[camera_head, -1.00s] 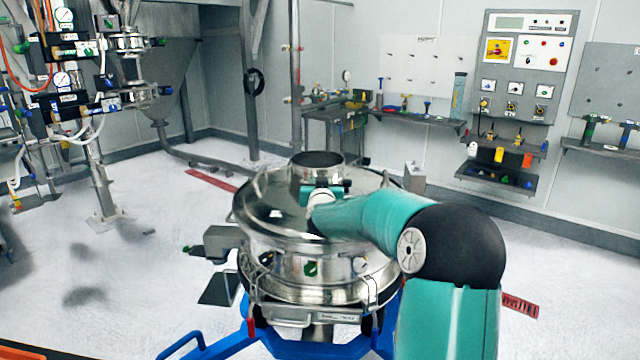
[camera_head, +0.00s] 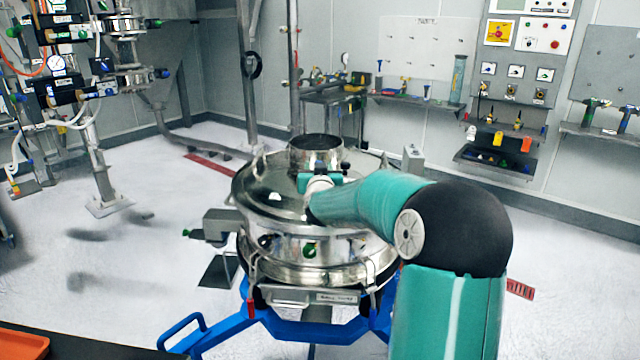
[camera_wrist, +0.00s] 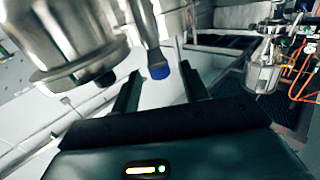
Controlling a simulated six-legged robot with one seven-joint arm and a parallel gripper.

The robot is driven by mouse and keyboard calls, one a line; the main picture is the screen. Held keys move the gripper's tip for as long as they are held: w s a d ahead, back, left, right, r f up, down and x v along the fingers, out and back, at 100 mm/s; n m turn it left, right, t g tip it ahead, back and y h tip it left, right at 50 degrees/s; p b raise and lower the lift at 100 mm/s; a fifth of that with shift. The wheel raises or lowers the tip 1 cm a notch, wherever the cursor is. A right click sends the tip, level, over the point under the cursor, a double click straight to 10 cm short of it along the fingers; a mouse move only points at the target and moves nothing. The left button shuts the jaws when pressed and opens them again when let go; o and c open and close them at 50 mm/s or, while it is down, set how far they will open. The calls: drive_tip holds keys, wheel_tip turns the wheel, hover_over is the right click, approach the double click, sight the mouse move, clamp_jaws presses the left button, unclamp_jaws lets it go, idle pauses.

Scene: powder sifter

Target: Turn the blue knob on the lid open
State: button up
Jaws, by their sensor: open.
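The shiny steel sifter (camera_head: 312,245) stands in the middle of the head view, with a round lid (camera_head: 262,195) and a short open neck (camera_head: 316,156) on top. My gripper (camera_wrist: 160,85) is open over the lid; in the head view my arm hides most of it. In the wrist view a blue knob (camera_wrist: 158,72) on the end of a grey rod appears between the two finger lines, near the fingertips. I see no contact, and I cannot tell how deep it lies between them. The knob is hidden in the head view.
A steel collar (camera_wrist: 75,45) is close by at the upper left of the wrist view. The sifter stands on a blue frame (camera_head: 300,330). A side box (camera_head: 218,226) sticks out left of the sifter. An orange tray (camera_head: 22,342) is at the lower left. Open floor lies left.

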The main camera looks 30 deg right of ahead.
drive_tip(key=v, duration=1.1)
drive_tip(key=shift+s+f, duration=0.1)
